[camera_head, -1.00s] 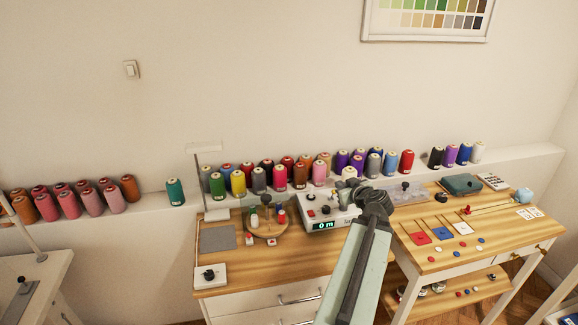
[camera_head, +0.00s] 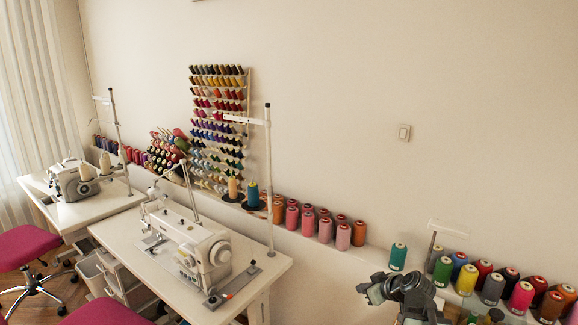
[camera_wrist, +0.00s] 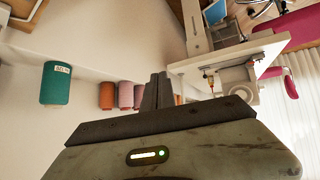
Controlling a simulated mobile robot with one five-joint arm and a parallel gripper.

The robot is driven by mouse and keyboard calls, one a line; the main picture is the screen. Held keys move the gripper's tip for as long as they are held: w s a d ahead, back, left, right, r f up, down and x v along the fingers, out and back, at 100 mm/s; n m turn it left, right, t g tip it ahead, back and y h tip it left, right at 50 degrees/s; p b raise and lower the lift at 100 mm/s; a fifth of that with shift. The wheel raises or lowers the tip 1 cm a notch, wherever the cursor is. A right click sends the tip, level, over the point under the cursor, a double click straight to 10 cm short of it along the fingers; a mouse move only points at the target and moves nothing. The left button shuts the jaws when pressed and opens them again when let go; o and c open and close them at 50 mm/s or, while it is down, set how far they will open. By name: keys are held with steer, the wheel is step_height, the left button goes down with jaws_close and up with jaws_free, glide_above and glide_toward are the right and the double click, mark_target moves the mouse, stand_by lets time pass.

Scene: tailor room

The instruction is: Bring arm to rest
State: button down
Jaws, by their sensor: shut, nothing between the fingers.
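My arm (camera_head: 412,292) shows at the lower right of the head view, folded near the bottom edge in front of the wall ledge. In the wrist view my gripper (camera_wrist: 158,80) points away from the camera, its two dark fingers together with nothing between them. It is in the air and touches nothing that I can see.
A white sewing machine (camera_head: 195,250) stands on a white table (camera_head: 262,272) at the centre left. A second machine (camera_head: 75,182) stands farther left. Thread spools, including a teal one (camera_head: 398,257), line the wall ledge. A pink chair (camera_head: 25,245) is at the lower left.

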steer(key=s+a+f+g, duration=0.3)
steer(key=a, duration=0.6)
steer(key=s+a+f+g, duration=0.2)
steer(key=s+a+f, duration=0.1)
steer(key=a, duration=0.6)
steer(key=s+d+f+m+g+h, duration=0.2)
steer(key=s+d+m+g+h, duration=0.1)
steer(key=s+d+m+g, duration=0.1)
steer(key=s+d+m, duration=0.1)
steer(key=s+m, duration=0.1)
steer(key=s, duration=0.1)
steer(key=shift+s+d+h, duration=0.15)
steer(key=shift+s+h, duration=0.2)
steer(key=shift+h, duration=0.05)
